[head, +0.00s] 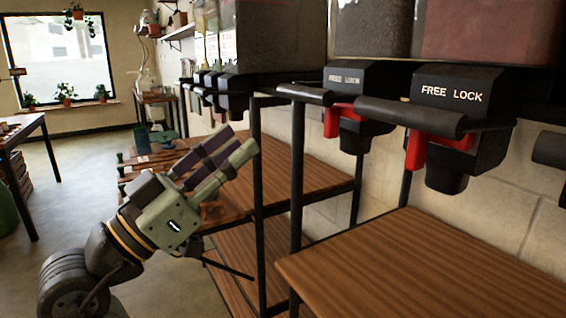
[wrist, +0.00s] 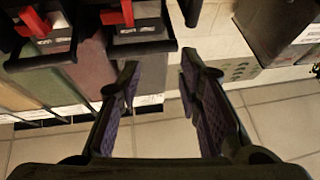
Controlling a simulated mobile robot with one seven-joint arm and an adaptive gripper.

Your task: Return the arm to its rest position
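My gripper (head: 241,143) is left of centre in the head view, tilted up and to the right beside a black-framed rack. Its two fingers are apart with nothing between them. In the wrist view the gripper (wrist: 158,68) also shows parted fingers with dark pads and an empty gap. My arm comes in from the lower left of the head view.
Dispensers with black spouts and red levers (head: 416,150) hang at the right. A wooden shelf (head: 430,270) lies below them. Another wooden shelf (head: 315,170) is behind my gripper. A table (head: 20,130) stands at the far left. Open floor (head: 75,200) lies between.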

